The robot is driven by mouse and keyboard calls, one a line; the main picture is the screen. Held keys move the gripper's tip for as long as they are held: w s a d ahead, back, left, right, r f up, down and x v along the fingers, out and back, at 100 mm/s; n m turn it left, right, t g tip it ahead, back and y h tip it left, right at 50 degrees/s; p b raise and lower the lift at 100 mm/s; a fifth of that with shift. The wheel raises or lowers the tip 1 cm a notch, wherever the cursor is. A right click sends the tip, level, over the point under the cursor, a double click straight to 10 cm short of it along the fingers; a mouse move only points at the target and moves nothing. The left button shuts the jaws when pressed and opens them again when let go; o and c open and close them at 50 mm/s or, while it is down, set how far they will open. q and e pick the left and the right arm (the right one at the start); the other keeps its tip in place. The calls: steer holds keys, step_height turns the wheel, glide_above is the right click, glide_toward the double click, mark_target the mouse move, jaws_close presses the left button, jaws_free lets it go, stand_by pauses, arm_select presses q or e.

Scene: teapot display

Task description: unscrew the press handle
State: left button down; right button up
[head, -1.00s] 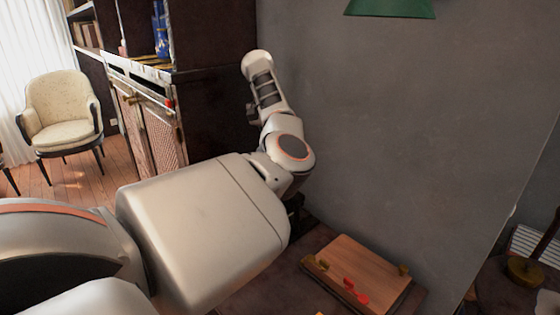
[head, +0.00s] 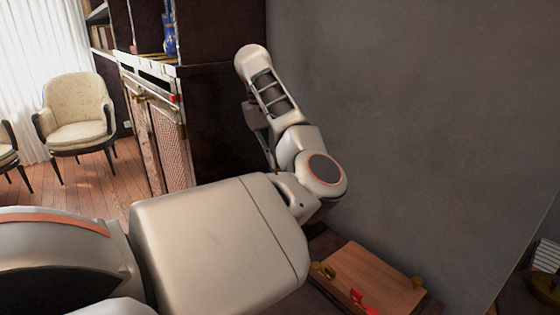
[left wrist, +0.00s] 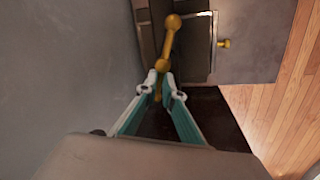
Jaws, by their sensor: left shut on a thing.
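In the left wrist view a brass bar with rounded knobs (left wrist: 168,42), which looks like the press handle, runs down between my left fingertips. My left gripper (left wrist: 163,88) has teal fingers with white tips, closed on the lower part of this bar. One knob sits just above the fingertips and another at the far end. The lower end of the bar is partly hidden between the fingers. In the head view my left arm crosses the picture and its forearm points up; the handle cannot be made out there. My right gripper is not in view.
A wooden board (head: 375,278) with a red piece (head: 362,298) and brass knobs lies at lower right by a grey wall (head: 420,120). A dark cabinet (head: 222,120) stands behind my left forearm. A cream chair (head: 78,115) stands on open floor at left.

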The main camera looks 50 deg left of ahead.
arm_select(q)
steer(key=shift+s+d+f+n+y+b, duration=0.15)
steer(key=shift+f+n+b, duration=0.1)
steer(key=shift+n, duration=0.4)
steer(key=shift+s+a+f+n+y+b, duration=0.15)
steer(key=shift+f+n+b, duration=0.1)
steer(key=shift+n, duration=0.45)
steer(key=shift+s+d+f+n+y+b, duration=0.15)
steer(key=shift+n+b, duration=0.1)
steer(key=shift+n, duration=0.4)
steer(key=c, duration=2.1)
jaws_free()
steer(key=shift+d+r, duration=0.2)
steer(key=shift+r, duration=0.55)
step_height(320, 180, up, 11)
steer(key=s, duration=0.2)
steer(key=shift+s+a, duration=0.1)
steer(key=shift+a, duration=0.1)
